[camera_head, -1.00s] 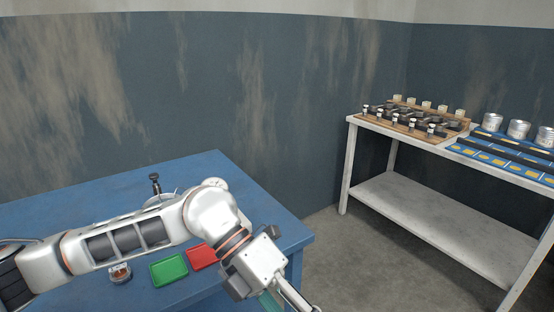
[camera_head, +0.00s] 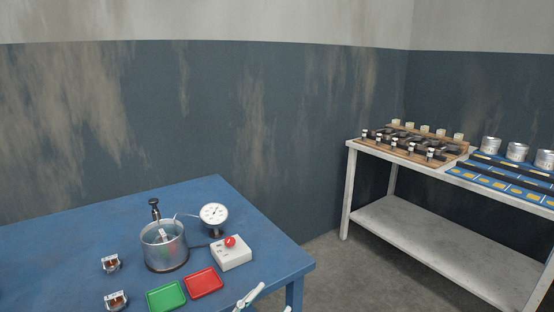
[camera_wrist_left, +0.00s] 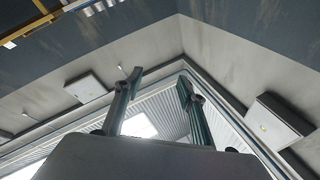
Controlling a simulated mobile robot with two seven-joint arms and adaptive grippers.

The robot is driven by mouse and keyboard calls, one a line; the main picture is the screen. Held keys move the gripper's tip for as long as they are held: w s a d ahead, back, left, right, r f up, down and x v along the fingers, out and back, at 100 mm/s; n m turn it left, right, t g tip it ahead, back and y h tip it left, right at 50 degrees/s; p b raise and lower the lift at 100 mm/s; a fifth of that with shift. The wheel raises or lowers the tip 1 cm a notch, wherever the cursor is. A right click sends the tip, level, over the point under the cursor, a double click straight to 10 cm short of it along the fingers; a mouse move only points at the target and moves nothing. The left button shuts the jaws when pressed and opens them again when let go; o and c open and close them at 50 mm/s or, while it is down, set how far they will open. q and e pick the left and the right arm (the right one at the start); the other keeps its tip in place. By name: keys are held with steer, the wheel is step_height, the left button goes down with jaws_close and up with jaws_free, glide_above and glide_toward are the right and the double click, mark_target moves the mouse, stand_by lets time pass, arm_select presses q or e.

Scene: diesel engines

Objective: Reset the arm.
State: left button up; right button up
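My left gripper (camera_head: 252,297) shows only partly at the bottom edge of the head view, over the front of the blue table. In the left wrist view its two fingers (camera_wrist_left: 160,82) stand apart with nothing between them, pointing up toward the ceiling. The rest of my left arm is out of the head view. My right gripper is in neither view.
The blue table (camera_head: 60,225) bears a metal pot (camera_head: 164,250), a dial gauge (camera_head: 214,217), a white box with a red button (camera_head: 232,254), green (camera_head: 166,297) and red (camera_head: 204,283) trays and two small parts. A white workbench (camera_head: 400,208) with engine parts stands right.

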arm_select(q)
steer(key=s+a+f+n+g+y, duration=0.1)
steer(key=s+a+f+n+y, duration=0.15)
steer(key=a+f+y, duration=0.4)
steer(key=s+a+f+n+y, duration=0.1)
steer(key=a+f+n, duration=0.25)
steer(key=f, duration=0.65)
steer(key=s+a+f+n+g+y, duration=0.1)
steer(key=s+a+f+g+y, duration=0.1)
steer(key=s+a+f, duration=0.2)
steer(key=s+a+f+n+g+y, duration=0.1)
steer(key=s+a+f, duration=0.3)
steer(key=s+f, duration=0.4)
step_height(320, 180, down, 3)
steer(key=shift+s+r+n+g+y, duration=0.1)
steer(key=shift+s+n+g+y, duration=0.25)
steer(key=shift+n+g, duration=0.45)
